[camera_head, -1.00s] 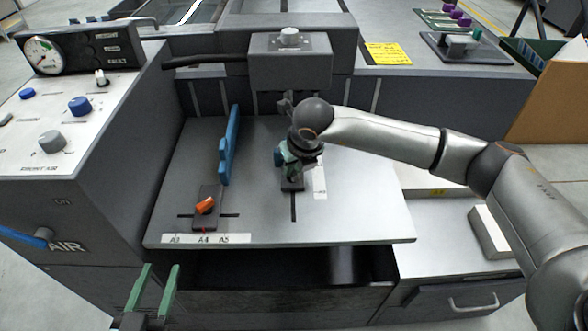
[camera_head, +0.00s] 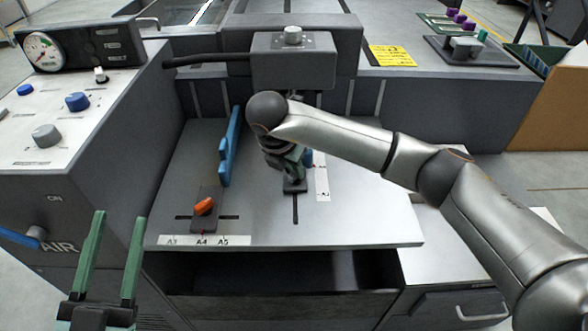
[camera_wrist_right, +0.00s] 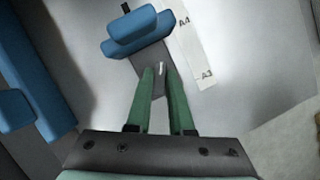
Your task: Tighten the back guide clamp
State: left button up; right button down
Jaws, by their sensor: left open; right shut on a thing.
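The back guide clamp is a dark block on the tray, seen in the head view (camera_head: 295,187) and as a dark plate in the wrist view (camera_wrist_right: 153,57). My right gripper (camera_head: 294,173) is over it. Its green fingers (camera_wrist_right: 160,72) are closed in on a small pale lever piece, mostly hidden between them. The blue back guide (camera_wrist_right: 137,32) lies just beyond the fingertips; in the head view only a sliver (camera_head: 308,158) shows behind my gripper. My left gripper (camera_head: 118,217) is open and empty, in front of the tray's front-left corner.
A long blue side guide (camera_head: 230,148) stands left of my right gripper. An orange lever (camera_head: 204,206) sits on its clamp by the A3–A5 strip. The control cabinet (camera_head: 75,140) borders the left. The tray's front right (camera_head: 365,225) is clear.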

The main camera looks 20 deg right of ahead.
pick_arm(q)
jog(key=shift+s+r, duration=0.1)
jog(key=shift+r, duration=0.1)
pick_arm(e)
jog(key=shift+m+g, duration=0.5)
jog(key=shift+m, duration=0.8)
jog(key=c, duration=0.8)
grip_release()
jog(key=shift+h, duration=0.3)
jog(key=shift+r, duration=0.1)
jog(key=shift+a+r, duration=0.15)
jog(key=shift+r, duration=0.05)
pick_arm(q)
notch_tip(320, 180, down, 19)
jog(key=a+n+g+y+p, duration=0.1)
jog(key=n+g+y+p, duration=0.2)
jog(key=g, duration=0.4)
jog(key=shift+w+n+y, duration=0.4)
jog(key=shift+n+y, duration=0.2)
jog(key=shift+y, duration=0.4)
pick_arm(e)
jog(key=v, duration=1.2)
pick_arm(q)
jog(key=shift+s, duration=0.1)
pick_arm(e)
jog(key=shift+f, duration=0.1)
